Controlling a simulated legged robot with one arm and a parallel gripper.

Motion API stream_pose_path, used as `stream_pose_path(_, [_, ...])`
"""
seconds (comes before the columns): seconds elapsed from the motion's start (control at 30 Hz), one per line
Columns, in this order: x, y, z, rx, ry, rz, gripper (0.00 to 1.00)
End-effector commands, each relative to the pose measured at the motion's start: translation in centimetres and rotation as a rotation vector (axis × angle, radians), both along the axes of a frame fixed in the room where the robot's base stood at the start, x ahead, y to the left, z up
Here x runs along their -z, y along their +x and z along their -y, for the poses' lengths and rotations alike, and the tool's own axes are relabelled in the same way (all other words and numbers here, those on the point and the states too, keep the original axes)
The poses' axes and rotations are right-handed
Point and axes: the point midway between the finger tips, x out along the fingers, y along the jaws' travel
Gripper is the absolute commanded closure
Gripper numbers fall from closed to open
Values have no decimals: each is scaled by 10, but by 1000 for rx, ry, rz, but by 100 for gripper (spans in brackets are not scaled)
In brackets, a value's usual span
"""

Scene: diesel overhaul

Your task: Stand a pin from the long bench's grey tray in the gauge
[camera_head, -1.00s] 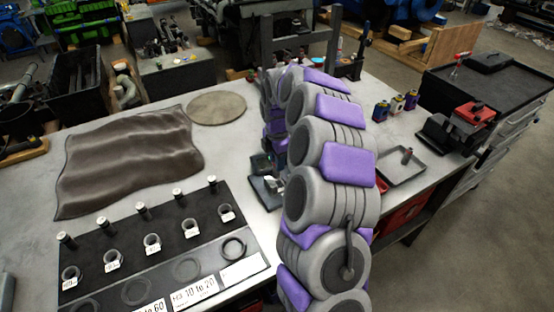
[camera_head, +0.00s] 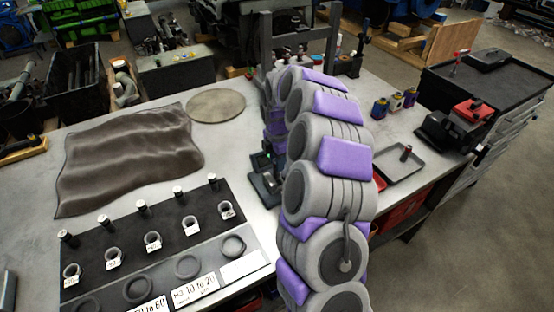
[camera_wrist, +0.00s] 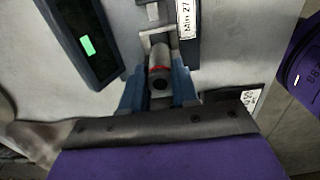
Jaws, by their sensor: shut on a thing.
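In the wrist view my gripper (camera_wrist: 159,88) is shut on a grey metal pin (camera_wrist: 160,60) with a red band and a dark hole in its near end. The pin sits between the blue-grey fingers, over a pale metal seat (camera_wrist: 146,40) of the gauge; I cannot tell whether it touches it. The gauge's dark housing with a green display (camera_wrist: 88,46) is at left, and a "Min 27" label is above right. In the head view the gauge (camera_head: 263,187) is partly hidden by my arm, which also hides my gripper. The grey tray (camera_head: 412,168) at right holds another pin (camera_head: 405,153).
A black mat (camera_head: 140,228) with several pins and tagged rings lies at front left on the bench. A crumpled brown cloth (camera_head: 130,155) and a round disc (camera_head: 216,105) lie behind it. Small bottles (camera_head: 395,102) stand at back right. A dark upright frame (camera_head: 266,45) rises behind my arm.

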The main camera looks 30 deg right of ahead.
Motion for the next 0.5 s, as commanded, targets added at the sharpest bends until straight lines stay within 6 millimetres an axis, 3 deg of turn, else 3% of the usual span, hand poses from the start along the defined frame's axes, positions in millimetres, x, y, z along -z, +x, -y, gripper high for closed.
stream_pose_path(0.5, [9,0,1,0,0,2,100])
